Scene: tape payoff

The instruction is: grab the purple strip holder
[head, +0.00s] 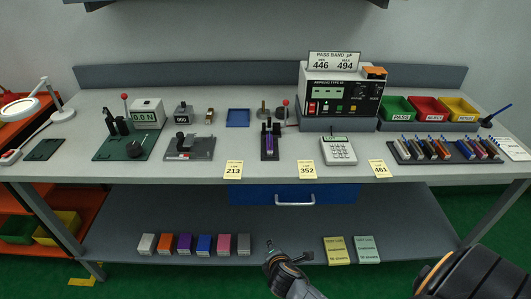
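I cannot tell for sure whether this purple piece is the strip holder. A dark rack (399,154) at the right of the bench holds several small coloured pieces in a row, too small to tell apart well. A gripper (286,253), which looks like my right one, is low in front of the bench, near the lower shelf and well below the purple piece. It seems to hold nothing; its finger opening is unclear. My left gripper is not in view.
The grey bench (220,170) also carries a calculator (338,150), a meter box (340,95), and green, red and yellow bins (428,108). Several coloured boxes (184,244) stand on the lower shelf (220,212).

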